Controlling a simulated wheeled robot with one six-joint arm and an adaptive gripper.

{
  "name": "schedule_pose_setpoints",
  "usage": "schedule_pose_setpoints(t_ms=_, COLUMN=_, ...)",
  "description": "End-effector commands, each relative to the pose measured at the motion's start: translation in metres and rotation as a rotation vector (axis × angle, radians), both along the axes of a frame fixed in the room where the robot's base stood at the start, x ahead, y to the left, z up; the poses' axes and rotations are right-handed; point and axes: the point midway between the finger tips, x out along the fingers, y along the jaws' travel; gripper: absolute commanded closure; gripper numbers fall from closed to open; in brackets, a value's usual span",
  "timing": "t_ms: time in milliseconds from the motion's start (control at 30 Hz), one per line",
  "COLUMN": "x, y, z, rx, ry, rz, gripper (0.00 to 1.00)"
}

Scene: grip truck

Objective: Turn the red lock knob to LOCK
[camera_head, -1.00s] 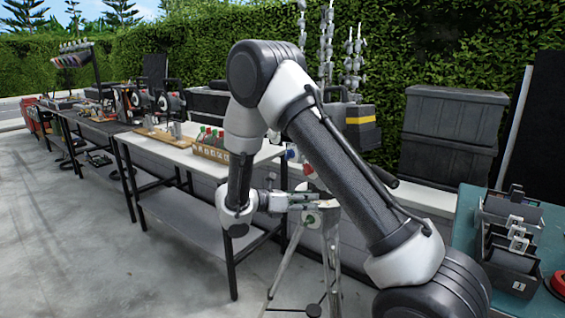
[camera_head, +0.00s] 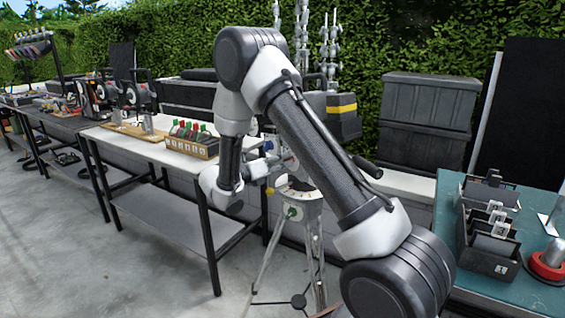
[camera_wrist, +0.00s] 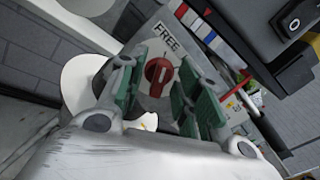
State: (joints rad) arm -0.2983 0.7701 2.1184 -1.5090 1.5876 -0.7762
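The red lock knob (camera_wrist: 158,76) shows in the wrist view on a light grey plate, with a small pale pointer mark on it. A FREE label (camera_wrist: 166,34) is printed on the plate beyond it. Other lettering to the right is mostly covered by a finger, and I cannot read it. My gripper (camera_wrist: 160,66) is open, its green-padded fingers on either side of the knob with visible gaps. I cannot tell the remaining depth to it. In the head view my gripper (camera_head: 272,168) is at the tripod's head (camera_head: 298,192); the red knob cannot be made out there.
The tripod stands on the concrete floor. A teal table (camera_head: 515,272) with black bins (camera_head: 488,245) is at the right. A black case with a yellow band (camera_head: 343,115) stands behind.

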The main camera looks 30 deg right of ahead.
Motion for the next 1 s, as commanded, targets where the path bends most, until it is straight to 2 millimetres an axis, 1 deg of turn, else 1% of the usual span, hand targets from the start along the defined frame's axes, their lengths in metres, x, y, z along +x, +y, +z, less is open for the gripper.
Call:
schedule_pose_setpoints(t_ms=100, x=0.0011, y=-0.0063, z=-0.0001, rx=0.0, ry=0.0, rz=-0.001, gripper=0.66)
schedule_pose_setpoints(t_ms=333, x=0.0014, y=-0.0069, z=-0.0001, rx=0.001, ry=0.0, rz=-0.001, gripper=0.66)
schedule_pose_setpoints(t_ms=367, x=0.0014, y=-0.0069, z=-0.0002, rx=0.001, ry=0.0, rz=-0.001, gripper=0.7)
schedule_pose_setpoints(t_ms=500, x=0.0013, y=-0.0067, z=-0.0002, rx=0.001, ry=0.0, rz=-0.001, gripper=0.95)
schedule_pose_setpoints(t_ms=767, x=0.0013, y=-0.0066, z=-0.0002, rx=0.005, ry=-0.015, rz=0.0, gripper=0.95)
schedule_pose_setpoints(t_ms=1000, x=0.0007, y=-0.0066, z=0.0, rx=0.029, ry=-0.114, rz=0.0, gripper=0.95)
